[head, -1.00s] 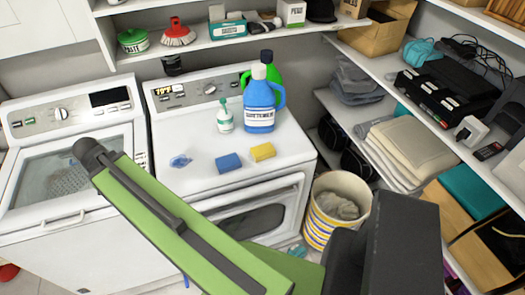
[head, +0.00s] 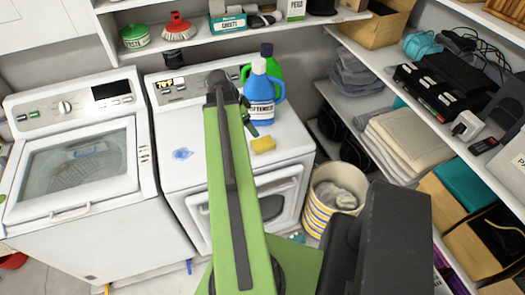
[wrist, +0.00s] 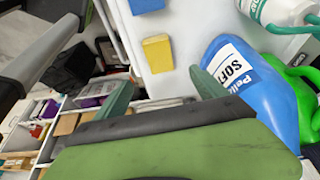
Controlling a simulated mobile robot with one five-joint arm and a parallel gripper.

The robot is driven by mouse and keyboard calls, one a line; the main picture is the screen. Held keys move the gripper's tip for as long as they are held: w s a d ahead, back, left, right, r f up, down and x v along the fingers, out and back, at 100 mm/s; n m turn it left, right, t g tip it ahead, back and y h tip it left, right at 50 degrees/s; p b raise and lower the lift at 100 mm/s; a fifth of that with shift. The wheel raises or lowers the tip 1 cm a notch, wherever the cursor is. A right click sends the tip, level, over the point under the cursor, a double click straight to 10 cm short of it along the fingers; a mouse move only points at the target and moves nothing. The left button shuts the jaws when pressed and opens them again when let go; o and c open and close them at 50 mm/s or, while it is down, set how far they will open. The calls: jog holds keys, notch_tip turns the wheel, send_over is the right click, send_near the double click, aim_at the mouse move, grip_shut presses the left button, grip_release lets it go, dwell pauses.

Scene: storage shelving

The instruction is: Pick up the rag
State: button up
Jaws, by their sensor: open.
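Two things could be the rag, and I cannot tell which it is. A small crumpled blue piece (head: 183,154) lies flat on the white dryer top, left of my arm. A grey-white cloth (head: 338,194) lies in the striped bin (head: 318,215) right of the dryer. My gripper (wrist: 160,82) is open and empty in the wrist view, its two green fingers spread apart over the dryer's edge area. The yellow sponge (wrist: 158,53) shows beyond the fingers. In the head view my arm hides most of the gripper.
A blue detergent bottle (head: 262,95) and a green bottle (head: 275,65) stand on the dryer (head: 180,205). The blue bottle is close to the right finger in the wrist view (wrist: 240,80). A blue sponge (wrist: 147,5) lies nearby. Loaded shelves (head: 385,150) line the right side.

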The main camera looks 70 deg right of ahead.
jog(key=b, duration=0.7)
send_over(262, 143)
jog(key=w+a, duration=0.2)
jog(key=f, duration=0.8)
jog(key=shift+d+f, duration=0.1)
jog(key=shift+d, duration=0.1)
jog(key=shift+s+d+f, duration=0.1)
jog(key=shift+s+f, duration=0.1)
jog(key=shift+f, duration=0.05)
jog(key=b+x, duration=0.5)
jog(key=shift+s+f, duration=0.1)
jog(key=shift+f, duration=0.1)
jog(key=c, duration=1.4)
